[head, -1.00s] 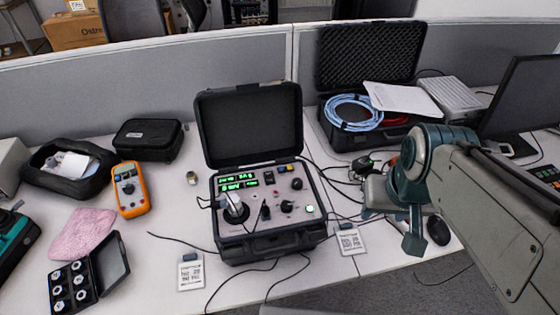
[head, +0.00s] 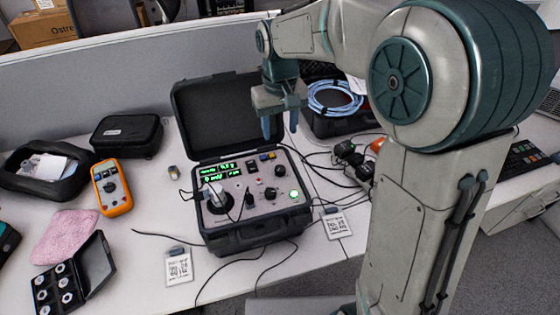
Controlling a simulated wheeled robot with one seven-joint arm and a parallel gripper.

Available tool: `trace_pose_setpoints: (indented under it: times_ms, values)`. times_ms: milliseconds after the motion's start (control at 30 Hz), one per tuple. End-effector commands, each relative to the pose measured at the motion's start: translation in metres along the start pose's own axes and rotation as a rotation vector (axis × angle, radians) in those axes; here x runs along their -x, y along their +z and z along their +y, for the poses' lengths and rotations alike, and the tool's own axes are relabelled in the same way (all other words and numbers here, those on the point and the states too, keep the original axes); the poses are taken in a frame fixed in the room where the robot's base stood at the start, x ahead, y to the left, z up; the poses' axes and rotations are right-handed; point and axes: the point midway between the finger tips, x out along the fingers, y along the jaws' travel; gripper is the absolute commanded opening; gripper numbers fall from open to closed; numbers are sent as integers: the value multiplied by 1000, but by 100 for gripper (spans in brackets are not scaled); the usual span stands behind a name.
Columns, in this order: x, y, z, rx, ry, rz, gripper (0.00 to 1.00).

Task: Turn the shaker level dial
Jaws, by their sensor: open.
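The shaker unit is an open black case (head: 262,235) on the desk, its lid raised at the back. Its grey panel holds green-lit displays (head: 218,172), a silver-topped round shaker mount (head: 215,198) at left, and a black knob (head: 270,193) at right. A smaller black control (head: 249,201) sits between them. I cannot read which control is the level dial. My gripper (head: 280,127) is open and empty, pointing down above the panel's back right, in front of the lid's right edge. It appears apart from the knob.
An orange multimeter (head: 112,187), black pouch (head: 127,136) and pink cloth (head: 66,236) lie left. Cables and black adapters (head: 352,165) lie right of the case. A second open case with blue cable (head: 335,98) stands behind. Tags (head: 178,266) lie in front.

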Motion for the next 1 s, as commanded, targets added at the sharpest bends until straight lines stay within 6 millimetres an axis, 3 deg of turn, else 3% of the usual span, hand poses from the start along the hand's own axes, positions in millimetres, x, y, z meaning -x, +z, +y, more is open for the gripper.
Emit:
trace_pose_setpoints:
  times_ms: [167,600,800,1000]
  values:
    - [-21,0,0,1,-1,-6,48]
    - [-110,1,0,1,-1,-5,48]
    - [-131,0,0,-1,-1,-3,48]
    - [-136,0,0,-1,-1,1,48]
